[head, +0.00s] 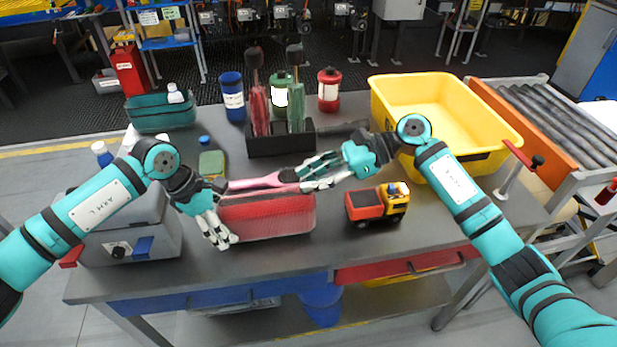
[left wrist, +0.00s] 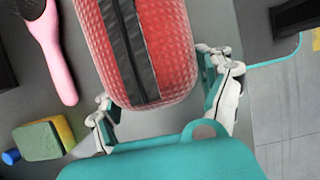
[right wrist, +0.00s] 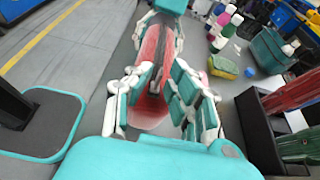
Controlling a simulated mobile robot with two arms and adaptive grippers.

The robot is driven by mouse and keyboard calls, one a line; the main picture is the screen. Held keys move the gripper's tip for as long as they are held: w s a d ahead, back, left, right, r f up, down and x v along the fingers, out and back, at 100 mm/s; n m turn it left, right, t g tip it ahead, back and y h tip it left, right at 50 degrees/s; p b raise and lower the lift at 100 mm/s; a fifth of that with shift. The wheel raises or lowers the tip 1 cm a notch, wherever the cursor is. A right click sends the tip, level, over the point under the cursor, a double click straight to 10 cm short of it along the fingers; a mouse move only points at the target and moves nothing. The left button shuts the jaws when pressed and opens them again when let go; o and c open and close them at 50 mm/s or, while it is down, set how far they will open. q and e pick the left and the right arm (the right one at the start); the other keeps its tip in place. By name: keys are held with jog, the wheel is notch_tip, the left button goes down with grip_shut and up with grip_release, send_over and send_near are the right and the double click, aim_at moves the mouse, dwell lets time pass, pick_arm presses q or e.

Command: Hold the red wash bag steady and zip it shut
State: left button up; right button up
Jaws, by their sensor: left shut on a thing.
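The red wash bag (head: 270,215) lies on the grey table in front of the pink hairbrush. A dark zip strip (left wrist: 130,50) runs along its top in the left wrist view; I cannot tell how far it is closed. My left gripper (head: 222,222) is shut on the bag's left end, with fingers on both sides of it in the left wrist view (left wrist: 165,95). My right gripper (head: 308,178) is at the bag's right end, above its top. Its fingers are apart around the bag's end in the right wrist view (right wrist: 155,90).
The pink hairbrush (head: 255,182) lies close behind the bag. A toy truck (head: 377,205) stands to the right, a grey box (head: 130,235) to the left. A black caddy (head: 330,137) with brushes, a sponge (head: 212,163) and a yellow crate (head: 500,130) stand behind.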

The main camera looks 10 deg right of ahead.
pick_arm(q)
jog(key=shift+f, duration=0.15)
pick_arm(e)
jog(key=shift+o, duration=0.4)
jog(key=shift+a, duration=0.15)
pick_arm(q)
jog(key=shift+s+d, duration=0.1)
jog(key=shift+s, duration=0.05)
pick_arm(e)
jog(key=v, duration=1.2)
pick_arm(q)
jog(key=o, duration=1.5)
